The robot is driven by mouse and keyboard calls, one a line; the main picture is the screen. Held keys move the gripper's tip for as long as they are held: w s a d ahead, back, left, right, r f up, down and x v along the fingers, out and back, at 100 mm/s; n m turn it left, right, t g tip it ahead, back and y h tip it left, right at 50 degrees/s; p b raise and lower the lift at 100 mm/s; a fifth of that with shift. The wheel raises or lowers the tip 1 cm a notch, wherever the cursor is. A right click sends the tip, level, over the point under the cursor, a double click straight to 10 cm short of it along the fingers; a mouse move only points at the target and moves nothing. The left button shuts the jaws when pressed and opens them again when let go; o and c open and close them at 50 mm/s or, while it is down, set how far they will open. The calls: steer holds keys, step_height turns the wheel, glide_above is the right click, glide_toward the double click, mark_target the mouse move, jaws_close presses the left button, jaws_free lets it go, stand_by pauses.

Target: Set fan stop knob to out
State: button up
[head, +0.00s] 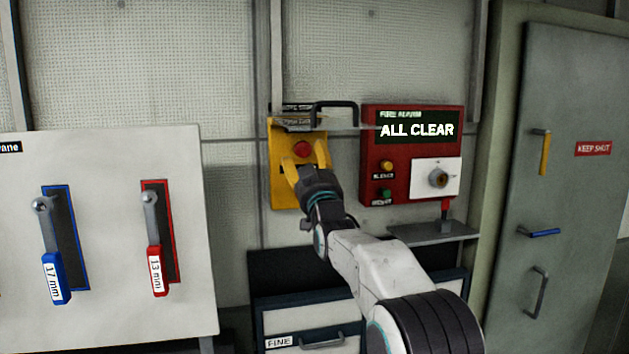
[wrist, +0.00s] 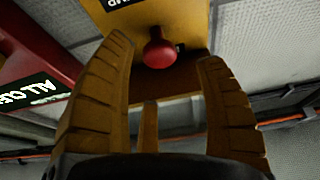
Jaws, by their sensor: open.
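A red knob (head: 302,149) sits on a yellow wall box (head: 284,190) in the head view. A dark label above the knob is partly legible only. In the wrist view the red knob (wrist: 159,52) stands on the yellow box face (wrist: 188,22), between the tips of my gripper (wrist: 164,60). My gripper (head: 306,164) is open, with its yellow fingers on either side of the knob. I cannot tell whether either finger touches it, or how far the knob stands out.
A red fire alarm panel (head: 371,172) reading "ALL CLEAR" is close on the right. A dark bar handle (head: 336,103) and thin ledge sit just above the yellow box. Left is a white panel (head: 103,230) with blue and red levers. A grey door (head: 560,200) stands far right.

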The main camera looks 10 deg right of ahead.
steer(key=v, duration=0.6)
steer(key=shift+s+f, duration=0.2)
steer(key=shift+s, duration=0.15)
